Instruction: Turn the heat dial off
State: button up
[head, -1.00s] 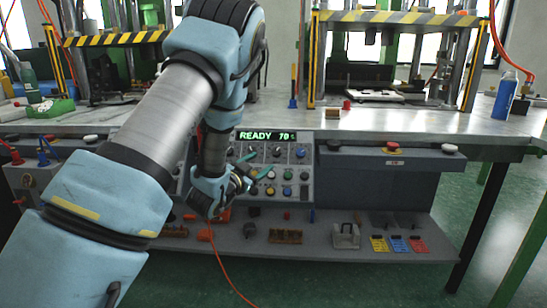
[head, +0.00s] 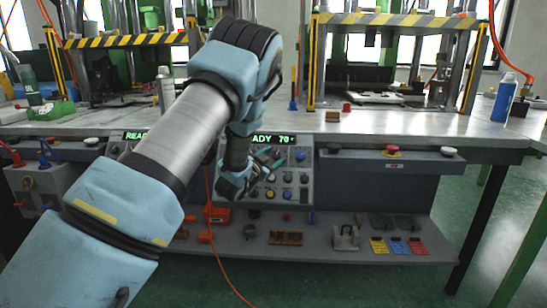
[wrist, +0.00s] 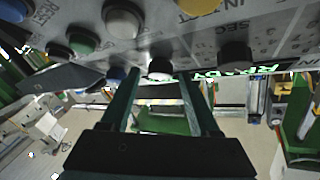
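The control panel (head: 296,180) with several knobs and buttons is under the table's front edge. Its green display (head: 272,139) is partly hidden by my arm; "ADY 70" shows. My gripper (head: 275,158) is in front of the panel's left part, its two teal fingers pointing at the knobs. In the wrist view my gripper (wrist: 160,78) is open, fingers apart. I cannot tell which knob is the heat dial.
A green button (wrist: 82,42), a grey button (wrist: 122,18) and a yellow button (wrist: 197,6) are close to the fingers. The table (head: 400,122) overhangs above. A lower shelf (head: 340,251) holds small parts. A second display (head: 135,135) shows left of my arm.

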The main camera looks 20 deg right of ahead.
grip_shut()
jog(key=shift+f+n+b, duration=0.15)
jog(key=shift+n+b, duration=0.25)
jog(key=shift+b, duration=0.05)
